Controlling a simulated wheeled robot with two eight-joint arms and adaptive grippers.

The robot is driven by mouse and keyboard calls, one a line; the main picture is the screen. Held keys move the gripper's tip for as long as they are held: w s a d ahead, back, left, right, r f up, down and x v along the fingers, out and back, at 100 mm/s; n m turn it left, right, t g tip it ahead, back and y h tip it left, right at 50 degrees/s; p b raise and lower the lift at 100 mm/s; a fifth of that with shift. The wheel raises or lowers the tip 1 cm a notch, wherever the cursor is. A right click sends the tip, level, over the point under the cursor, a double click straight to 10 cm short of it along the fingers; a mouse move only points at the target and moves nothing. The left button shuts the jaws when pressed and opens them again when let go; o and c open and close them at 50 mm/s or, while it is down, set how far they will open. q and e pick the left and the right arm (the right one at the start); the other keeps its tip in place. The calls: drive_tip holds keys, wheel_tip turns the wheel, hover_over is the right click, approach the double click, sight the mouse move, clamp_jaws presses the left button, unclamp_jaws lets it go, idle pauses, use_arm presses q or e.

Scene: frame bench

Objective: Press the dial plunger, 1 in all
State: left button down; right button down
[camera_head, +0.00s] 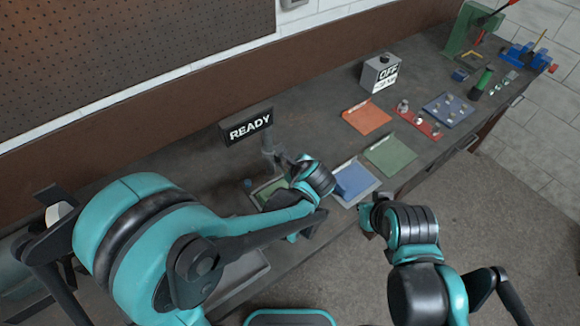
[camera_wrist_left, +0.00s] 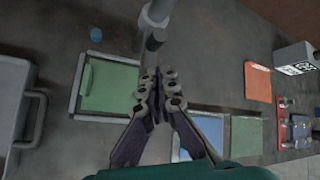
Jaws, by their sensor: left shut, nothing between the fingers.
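A grey post (camera_head: 267,145) carries a black READY sign (camera_head: 250,128) at the bench's middle. In the left wrist view the post (camera_wrist_left: 158,12) comes down from the top edge, with a dark round end (camera_wrist_left: 155,40) that may be the dial plunger; I cannot tell for certain. My left gripper (camera_wrist_left: 158,76) is shut and empty, with its fingertips just below that dark end in the picture. In the head view the left gripper (camera_head: 284,162) is beside the post, partly hidden by its wrist. My right gripper (camera_head: 368,216) hangs by the bench's front edge, its fingers unclear.
A tray with a green mat (camera_wrist_left: 110,88) and a tray with a blue mat (camera_head: 353,180) flank the left gripper. Green (camera_head: 391,155) and orange mats (camera_head: 367,116) lie right. A grey OFF box (camera_head: 380,72) stands behind. Small parts and a green press (camera_head: 468,30) are far right.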

use_arm(q)
drive_tip(key=shift+f+b, duration=0.55)
drive_tip(key=shift+f, duration=0.05)
idle(0.3)
drive_tip(key=shift+r, duration=0.15)
drive_tip(key=shift+r+p, duration=1.15)
drive_tip(key=shift+r, duration=0.4)
wheel_tip(320, 180, up, 5)
drive_tip(key=p, duration=0.3)
drive_tip(key=shift+p, duration=0.3)
